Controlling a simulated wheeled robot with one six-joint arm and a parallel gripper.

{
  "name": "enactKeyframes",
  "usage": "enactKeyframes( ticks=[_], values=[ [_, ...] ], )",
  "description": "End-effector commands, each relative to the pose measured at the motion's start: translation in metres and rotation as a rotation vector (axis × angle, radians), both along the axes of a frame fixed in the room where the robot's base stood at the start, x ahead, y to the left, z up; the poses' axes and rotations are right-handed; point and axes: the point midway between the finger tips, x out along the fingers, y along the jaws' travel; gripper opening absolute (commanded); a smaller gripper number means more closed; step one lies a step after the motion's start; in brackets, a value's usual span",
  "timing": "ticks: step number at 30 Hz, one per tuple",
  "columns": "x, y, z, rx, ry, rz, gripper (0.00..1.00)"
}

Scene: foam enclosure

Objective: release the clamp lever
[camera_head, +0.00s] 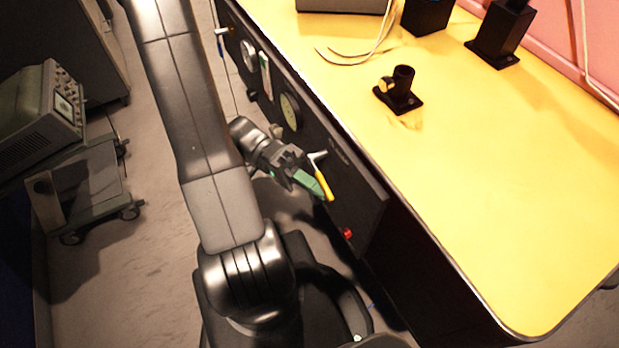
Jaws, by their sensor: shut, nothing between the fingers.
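A lever with a yellow grip (323,184) hangs from the dark panel (350,190) on the side of the yellow-topped bench. A short silver bar (318,157) shows at its upper end. My gripper (309,184) has green fingers and is shut and empty. It is just left of the yellow grip, with its fingertips close to the grip's lower part. I cannot tell from this view whether they touch. The gripper hides part of the panel behind it.
The panel also carries round gauges (290,111) and a red knob (347,233). A black fixture (400,90) with a brass knob stands on the bench top (480,170). A trolley (90,180) stands at left. Bare floor lies between it and my arm.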

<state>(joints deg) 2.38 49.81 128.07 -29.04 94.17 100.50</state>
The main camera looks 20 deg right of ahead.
Motion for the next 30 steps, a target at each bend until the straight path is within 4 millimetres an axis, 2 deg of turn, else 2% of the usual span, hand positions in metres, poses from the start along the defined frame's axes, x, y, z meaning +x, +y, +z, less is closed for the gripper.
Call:
enactKeyframes(
  ticks=[9,30],
  values=[
    [-0.0108,-0.0005,0.0064,0.000,-0.002,-0.001,0.00],
    [-0.0129,-0.0006,0.0087,0.000,-0.002,-0.001,0.00]
  ],
)
